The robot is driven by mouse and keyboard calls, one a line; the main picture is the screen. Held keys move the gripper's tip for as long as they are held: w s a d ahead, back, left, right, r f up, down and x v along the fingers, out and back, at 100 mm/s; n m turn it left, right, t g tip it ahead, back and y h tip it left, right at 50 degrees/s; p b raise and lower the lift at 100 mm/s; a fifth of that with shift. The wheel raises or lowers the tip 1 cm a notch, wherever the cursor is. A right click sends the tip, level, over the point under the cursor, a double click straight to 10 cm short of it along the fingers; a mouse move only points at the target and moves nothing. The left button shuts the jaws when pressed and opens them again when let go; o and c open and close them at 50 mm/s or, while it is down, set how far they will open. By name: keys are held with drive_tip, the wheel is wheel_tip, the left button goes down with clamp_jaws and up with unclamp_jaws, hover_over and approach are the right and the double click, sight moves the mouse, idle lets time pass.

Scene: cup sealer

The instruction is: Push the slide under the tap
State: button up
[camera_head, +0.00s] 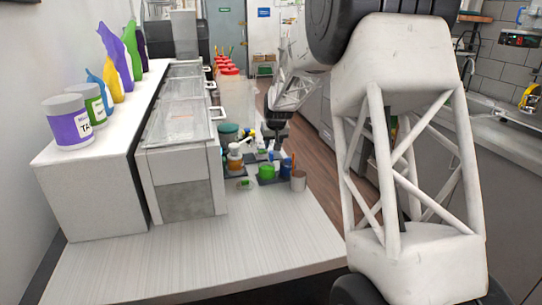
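I cannot make out the slide or the tap in this view; they may be hidden or too small to tell. My gripper (277,132) is small and dark at the end of my white lattice arm, just above the cluster of small containers at the middle of the counter. Its fingers are too small and dark to show whether they are open or shut, or whether they touch anything.
Near my gripper stand an amber-and-white bottle (235,160), a green cup (267,172) and a metal cup (298,181). A lidded metal bin unit (185,165) and a white shelf (95,195) stand left. The counter's front (220,260) is clear.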

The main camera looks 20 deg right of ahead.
sight(271, 153)
drive_tip(key=shift+f, duration=0.1)
drive_tip(key=shift+x, duration=3.8)
clamp_jaws()
